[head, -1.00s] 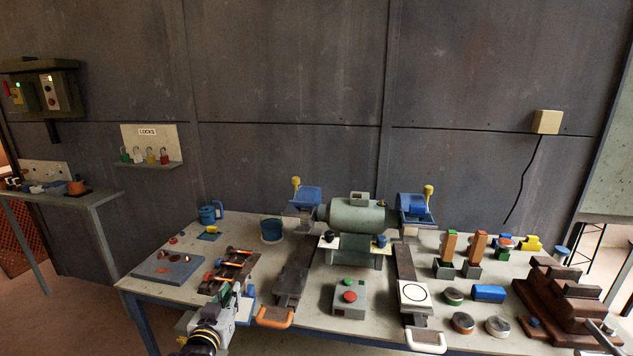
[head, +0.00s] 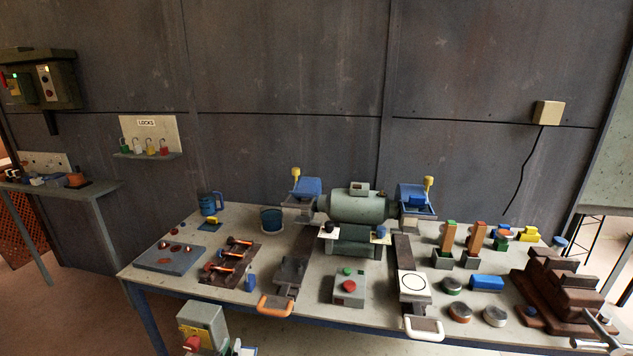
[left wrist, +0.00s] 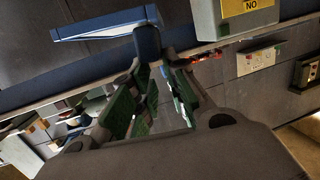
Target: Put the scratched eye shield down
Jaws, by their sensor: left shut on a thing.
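The left wrist view shows my left gripper (left wrist: 156,66) with green-padded fingers closing at their tips on the blue end of the scratched eye shield. The shield (left wrist: 98,26) is a pale panel with a blue edge, reaching left from the fingertips. It is held in the air near the blue front edge of the bench. In the head view only a little of the left gripper (head: 238,347) shows at the bottom edge, and the shield is hard to make out there. My right gripper is not in view.
A grey box with a yellow label (head: 203,325) is in front of the bench. The bench (head: 220,292) carries a grinder (head: 357,207) with blue shields, a tool board (head: 230,262), a blue-grey mat (head: 168,258) and a brown stepped block (head: 560,285). Its front left strip is mostly bare.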

